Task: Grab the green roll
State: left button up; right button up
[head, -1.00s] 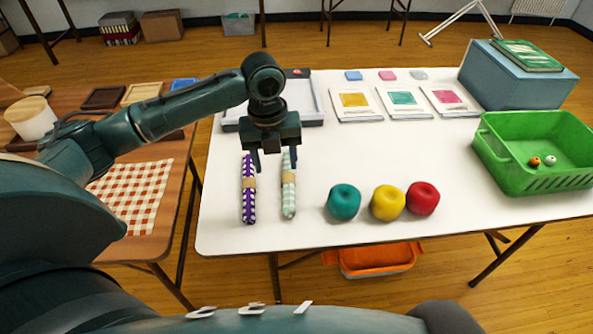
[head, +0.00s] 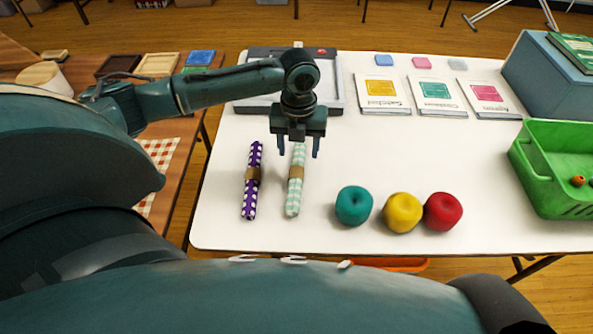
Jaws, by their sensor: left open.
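The green roll (head: 295,190) is a pale green and white patterned roll with a brown band. It lies on the white table (head: 300,235), pointing away from me. A purple and white roll (head: 251,185) with a similar band lies to its left, apart from it. My left gripper (head: 298,154) is open and points down over the far end of the green roll. One finger appears on each side of that end; I cannot tell how high the fingertips are above the table. My right gripper is not in view.
Teal (head: 354,205), yellow (head: 403,212) and red (head: 443,211) balls sit right of the rolls. A green basket (head: 540,165) stands at the right edge. A grey tray (head: 335,85) and several cards lie behind. The table's middle right is clear.

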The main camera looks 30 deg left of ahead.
aim_at(298, 161)
pick_arm(q)
notch_tip(298, 161, down, 5)
jog(key=shift+a+f, duration=0.1)
jog(key=shift+c, duration=0.4)
jog(key=c, duration=1)
